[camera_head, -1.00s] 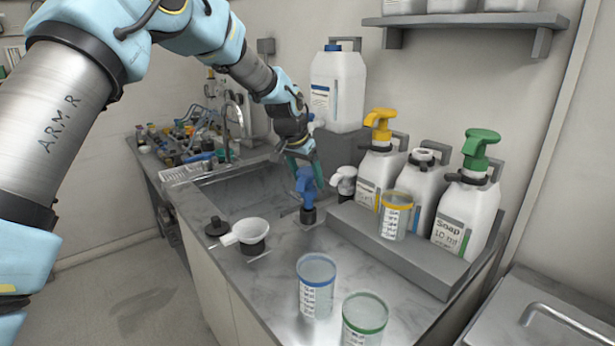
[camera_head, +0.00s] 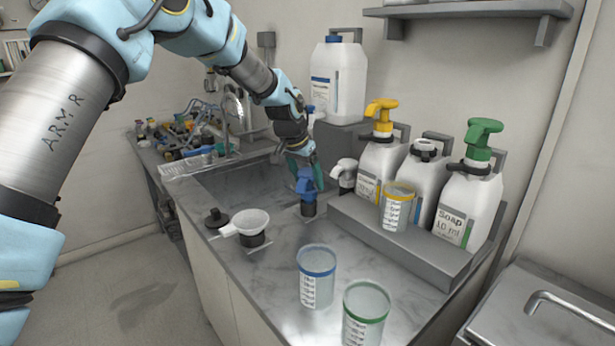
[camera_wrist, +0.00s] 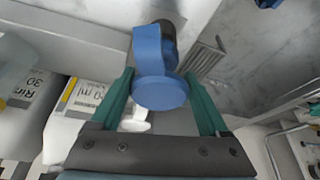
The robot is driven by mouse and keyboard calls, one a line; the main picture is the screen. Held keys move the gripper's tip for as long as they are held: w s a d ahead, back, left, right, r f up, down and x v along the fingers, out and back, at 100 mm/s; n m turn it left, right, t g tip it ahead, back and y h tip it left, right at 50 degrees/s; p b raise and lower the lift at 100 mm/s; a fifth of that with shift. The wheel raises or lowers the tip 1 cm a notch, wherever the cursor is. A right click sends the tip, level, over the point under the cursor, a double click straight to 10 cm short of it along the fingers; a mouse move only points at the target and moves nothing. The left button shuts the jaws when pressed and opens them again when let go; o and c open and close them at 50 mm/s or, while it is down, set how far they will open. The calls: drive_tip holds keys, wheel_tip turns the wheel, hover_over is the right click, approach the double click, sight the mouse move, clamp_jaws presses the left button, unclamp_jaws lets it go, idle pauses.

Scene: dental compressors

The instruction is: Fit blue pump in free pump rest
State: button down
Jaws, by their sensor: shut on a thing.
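The blue pump (camera_head: 306,186) is upright at the far part of the counter, with a dark collar (camera_head: 308,210) at its lower end. My gripper (camera_head: 304,162) is shut on the blue pump from above. In the wrist view the blue pump (camera_wrist: 160,75) is between my green fingers (camera_wrist: 158,100). A small plate shows at the pump's foot; I cannot tell whether the collar is seated in a rest or just above it. A white pump (camera_head: 344,172) stands just to the right, close by.
A grey stepped stand (camera_head: 400,245) holds soap bottles (camera_head: 468,210) and a yellow-rimmed cup (camera_head: 397,208). Blue-rimmed (camera_head: 317,278) and green-rimmed (camera_head: 366,315) cups stand in front. A large jug (camera_head: 338,85) stands behind.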

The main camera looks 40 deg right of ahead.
drive_tip(key=shift+f, duration=0.2)
drive_tip(key=shift+f+b, duration=0.4)
drive_tip(key=shift+f, duration=0.2)
unclamp_jaws()
drive_tip(key=shift+r, duration=0.1)
drive_tip(key=w+b+v, duration=0.1)
drive_tip(key=b+v, duration=0.1)
drive_tip(key=v, duration=0.8)
drive_tip(key=shift+s+a+r+b, duration=0.2)
drive_tip(key=shift+s+r+b, duration=0.15)
drive_tip(key=shift+s, duration=0.1)
